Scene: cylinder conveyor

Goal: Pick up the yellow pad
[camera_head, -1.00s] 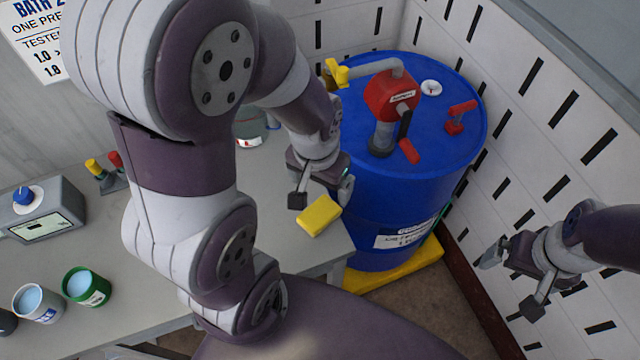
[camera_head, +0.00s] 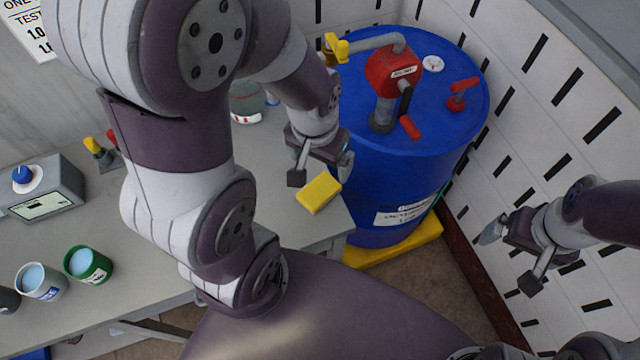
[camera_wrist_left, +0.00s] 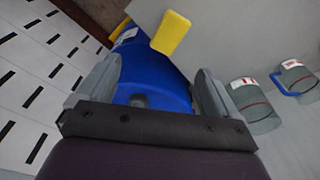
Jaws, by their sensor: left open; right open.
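The yellow pad (camera_head: 320,193) is a small block lying on the grey table near its right corner. It also shows in the left wrist view (camera_wrist_left: 170,34), ahead of the fingers at the top. My left gripper (camera_head: 321,172) is open and empty, just behind the pad in the head view, apart from it as the wrist view shows. Its two grey fingers (camera_wrist_left: 158,75) are spread wide in the wrist view. My right gripper (camera_head: 511,258) is open and empty at the right, away from the table and near the slotted wall.
A blue drum (camera_head: 400,185) with a red pump (camera_head: 392,75) stands right of the table on a yellow base (camera_head: 400,243). Glass beakers (camera_wrist_left: 254,105) stand near my left gripper. Cups (camera_head: 88,264) and a meter (camera_head: 42,190) are at the table's left. Table around the pad is clear.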

